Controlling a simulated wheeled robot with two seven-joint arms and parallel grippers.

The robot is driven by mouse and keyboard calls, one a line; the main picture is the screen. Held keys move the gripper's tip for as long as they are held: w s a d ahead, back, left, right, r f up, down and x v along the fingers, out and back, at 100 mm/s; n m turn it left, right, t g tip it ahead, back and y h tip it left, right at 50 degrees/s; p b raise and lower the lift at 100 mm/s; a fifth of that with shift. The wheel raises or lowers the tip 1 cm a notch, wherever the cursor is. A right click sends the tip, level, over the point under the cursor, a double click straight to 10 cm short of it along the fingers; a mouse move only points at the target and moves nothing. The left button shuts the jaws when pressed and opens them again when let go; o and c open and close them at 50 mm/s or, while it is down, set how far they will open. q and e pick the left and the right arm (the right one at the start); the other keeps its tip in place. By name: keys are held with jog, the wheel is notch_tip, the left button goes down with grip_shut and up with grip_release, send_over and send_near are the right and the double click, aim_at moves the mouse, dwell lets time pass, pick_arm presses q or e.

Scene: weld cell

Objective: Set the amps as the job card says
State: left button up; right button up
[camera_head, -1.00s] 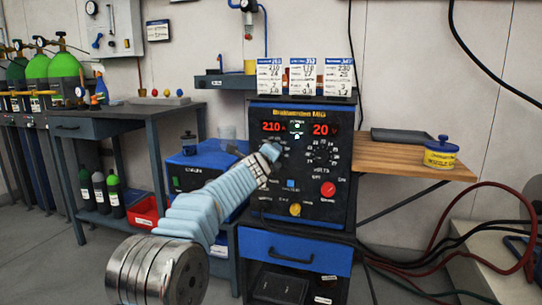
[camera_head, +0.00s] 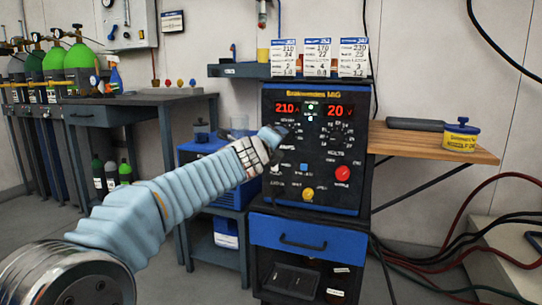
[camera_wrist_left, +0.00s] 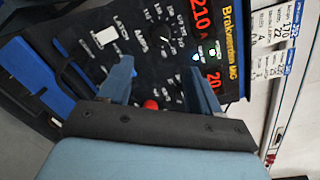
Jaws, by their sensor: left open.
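The welder (camera_head: 318,190) has a black front panel with a red amps display (camera_head: 288,110) reading 210 and a volts display (camera_head: 340,110) reading 20. The amps knob (camera_wrist_left: 163,40) shows in the wrist view just beyond my fingertips; in the head view my left gripper (camera_head: 277,134) partly covers its dial. The gripper is open and empty, its two fingers apart before the panel; contact cannot be told. Three job cards stand above: the left card (camera_head: 284,58) reads 210, the middle (camera_head: 317,58) 170, the right (camera_head: 353,58) 230. My right gripper is out of view.
The volts dial (camera_head: 335,135), red button (camera_head: 342,173) and yellow knob (camera_head: 308,194) share the panel. A wooden side shelf (camera_head: 420,143) at right holds a yellow tub (camera_head: 460,137). A dark bench (camera_head: 130,100) stands left. Cables lie on the floor at right.

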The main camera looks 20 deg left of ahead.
pick_arm(q)
jog(key=shift+s+r, duration=0.1)
jog(key=shift+s, duration=0.95)
